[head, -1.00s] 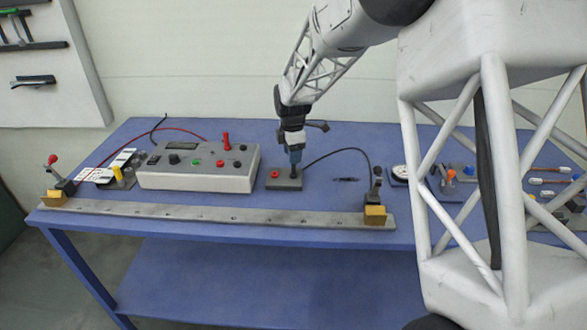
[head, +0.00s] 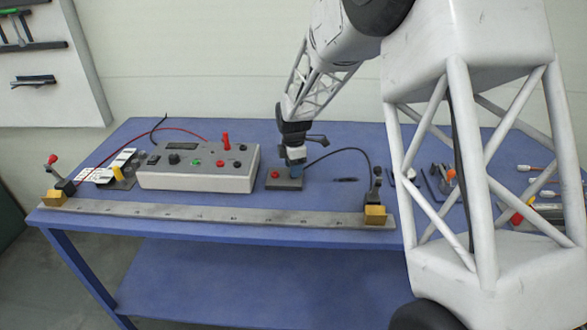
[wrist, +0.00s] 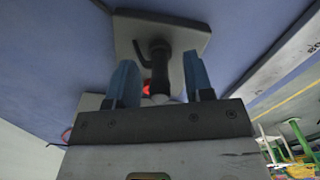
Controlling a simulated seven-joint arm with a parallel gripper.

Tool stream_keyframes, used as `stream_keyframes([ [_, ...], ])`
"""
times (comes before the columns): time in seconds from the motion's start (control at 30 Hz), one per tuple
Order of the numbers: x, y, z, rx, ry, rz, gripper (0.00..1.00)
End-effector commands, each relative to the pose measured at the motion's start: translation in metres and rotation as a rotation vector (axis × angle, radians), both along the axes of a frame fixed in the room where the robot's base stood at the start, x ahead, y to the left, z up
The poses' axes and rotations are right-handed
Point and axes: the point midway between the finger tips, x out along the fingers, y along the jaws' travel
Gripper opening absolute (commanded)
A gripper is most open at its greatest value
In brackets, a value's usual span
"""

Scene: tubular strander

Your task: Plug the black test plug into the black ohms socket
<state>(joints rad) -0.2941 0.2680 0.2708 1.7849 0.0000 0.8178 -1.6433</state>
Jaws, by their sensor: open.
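The black test plug (wrist: 159,72) stands upright on a grey holder block (head: 284,184), with its black cable (head: 345,150) arching off to the right. My gripper (head: 296,168) is over the block, pointing down. In the wrist view the blue fingers of my gripper (wrist: 160,66) are open, one on each side of the plug, with gaps between. In the head view the fingers mostly hide the plug. The grey meter box (head: 198,180) stands to the left of the block. A small black socket (head: 243,147) shows at the right of its top; its label is unreadable.
A red plug (head: 226,140) stands upright in the meter box. A long metal rail (head: 210,214) with clamps runs along the table's front. A dark pen-like item (head: 345,180) lies right of the block.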

Motion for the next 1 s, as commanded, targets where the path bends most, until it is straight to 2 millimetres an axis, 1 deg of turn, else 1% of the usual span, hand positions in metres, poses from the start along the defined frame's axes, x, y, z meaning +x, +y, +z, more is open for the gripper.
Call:
stream_keyframes([
  [0.53, 0.0001, 0.0, -0.001, 0.0, 0.0, 0.0, 0.47],
  [0.57, 0.0001, 0.0, -0.001, 0.0, 0.0, 0.0, 0.46],
  [0.7, 0.0001, 0.0, -0.001, 0.0, 0.0, 0.0, 0.24],
  [0.87, 0.0001, 0.0, -0.001, 0.0, 0.0, 0.0, 0.0],
  [1.0, 0.0001, 0.0, -0.0009, 0.0, 0.0, 0.0, 0.0],
])
